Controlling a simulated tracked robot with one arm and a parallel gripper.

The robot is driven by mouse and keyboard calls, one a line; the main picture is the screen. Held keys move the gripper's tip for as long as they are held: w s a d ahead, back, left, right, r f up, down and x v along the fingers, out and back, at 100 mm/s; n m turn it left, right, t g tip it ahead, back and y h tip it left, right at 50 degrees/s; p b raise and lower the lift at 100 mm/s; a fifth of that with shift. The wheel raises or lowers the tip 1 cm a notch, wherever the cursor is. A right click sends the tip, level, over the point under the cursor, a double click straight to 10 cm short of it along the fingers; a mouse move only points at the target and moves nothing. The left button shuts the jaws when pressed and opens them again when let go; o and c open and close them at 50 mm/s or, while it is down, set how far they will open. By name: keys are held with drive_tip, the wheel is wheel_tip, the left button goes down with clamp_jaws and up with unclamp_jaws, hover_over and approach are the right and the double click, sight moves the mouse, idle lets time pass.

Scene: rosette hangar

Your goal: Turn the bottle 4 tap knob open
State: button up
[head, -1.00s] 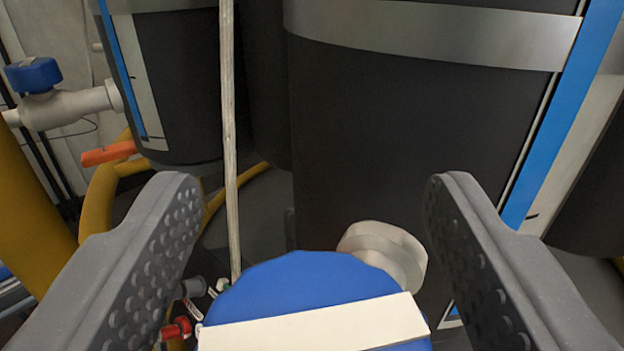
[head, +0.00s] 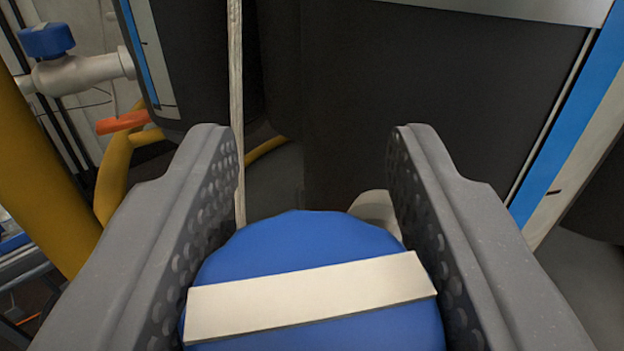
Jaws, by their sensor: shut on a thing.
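The blue round tap knob (head: 310,235) with a pale raised bar (head: 310,290) across its top sits at the bottom middle of the head view. The bar slopes slightly, its right end higher in the picture. My gripper (head: 312,165) is shut on the knob, one jaw against its left side and one against its right. The jaw tips reach past the knob's far edge. A pale fitting (head: 377,208) behind the knob shows in part; the right jaw hides some of it. No bottle number is readable.
A large dark bottle (head: 440,100) with a blue and white strip stands just behind the knob. Another dark bottle (head: 195,60) stands to the left. A second blue-knobbed tap (head: 47,42), an orange handle (head: 123,123), yellow pipes (head: 35,170) and a pale rope (head: 237,100) are at left.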

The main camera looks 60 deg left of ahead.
drive_tip(key=shift+d+f+g, duration=0.1)
drive_tip(key=shift+g, duration=0.2)
drive_tip(key=shift+s+n+g+y+p, duration=0.15)
drive_tip(key=shift+n+g+y+p, duration=0.3)
drive_tip(key=shift+n+g+p, duration=0.55)
drive_tip(key=shift+s+n+g+y+p, duration=0.15)
drive_tip(key=shift+n+g+y+p, duration=0.45)
drive_tip(key=shift+g, duration=0.6)
drive_tip(key=shift+s+n+g, duration=0.15)
drive_tip(key=shift+n+g, duration=0.65)
drive_tip(key=shift+g, duration=0.4)
drive_tip(key=shift+s+n+g, duration=0.1)
drive_tip(key=shift+n+g, duration=0.7)
drive_tip(key=shift+g, duration=0.7)
drive_tip(key=o, duration=1)
drive_tip(key=shift+c, duration=0.2)
